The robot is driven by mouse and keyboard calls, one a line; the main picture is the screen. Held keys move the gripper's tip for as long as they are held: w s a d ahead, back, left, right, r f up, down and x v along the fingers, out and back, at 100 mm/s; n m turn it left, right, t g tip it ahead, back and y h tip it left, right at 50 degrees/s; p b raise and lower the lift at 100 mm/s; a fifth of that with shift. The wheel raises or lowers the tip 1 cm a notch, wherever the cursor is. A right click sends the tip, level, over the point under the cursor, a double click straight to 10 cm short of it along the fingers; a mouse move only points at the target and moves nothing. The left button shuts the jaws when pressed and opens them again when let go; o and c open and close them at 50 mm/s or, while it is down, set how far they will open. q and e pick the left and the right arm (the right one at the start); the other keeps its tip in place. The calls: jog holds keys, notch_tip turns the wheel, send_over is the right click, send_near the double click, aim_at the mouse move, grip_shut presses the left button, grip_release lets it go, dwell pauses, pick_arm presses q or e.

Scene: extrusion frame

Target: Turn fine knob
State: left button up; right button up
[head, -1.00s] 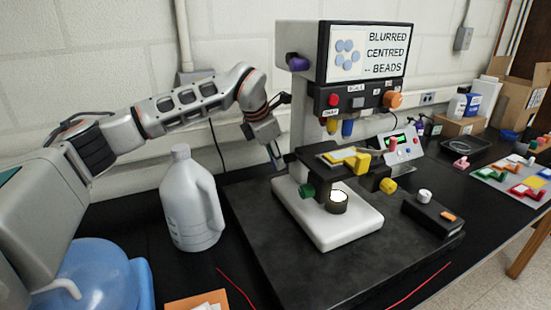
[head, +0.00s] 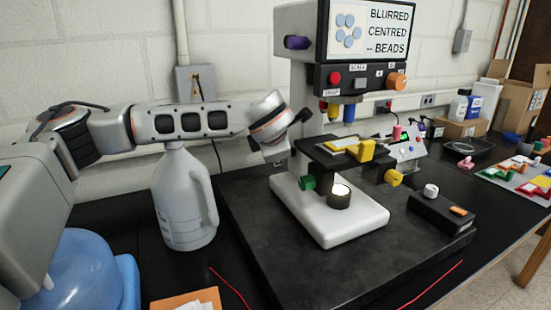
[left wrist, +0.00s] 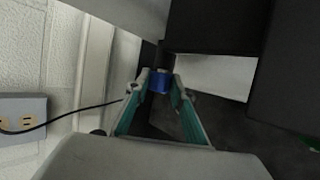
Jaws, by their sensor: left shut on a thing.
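A blue knob (left wrist: 159,82) sticks out from a dark part of the microscope in the left wrist view. My left gripper (left wrist: 160,84) is shut on it, with the green-lined fingertips at its two sides. In the head view my left wrist reaches to the left of the white microscope column (head: 302,90); the fingertips and this knob are hidden there. The microscope's screen (head: 368,30) reads "BLURRED CENTRED -- BEADS". A purple knob (head: 297,42), a green knob (head: 308,183) and an orange knob (head: 396,82) also show on the microscope. My right gripper is not in view.
A white jug (head: 185,200) stands directly below my left forearm. A wall outlet (left wrist: 22,112) and a black cable (left wrist: 75,114) are left of the gripper in the wrist view. A black box with a white knob (head: 431,190) sits at the base's right.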

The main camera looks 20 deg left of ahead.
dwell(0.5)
pick_arm(q)
jog(key=o, duration=1.1)
jog(key=v, duration=0.7)
jog(key=shift+s, duration=0.25)
jog(key=shift+d, duration=0.1)
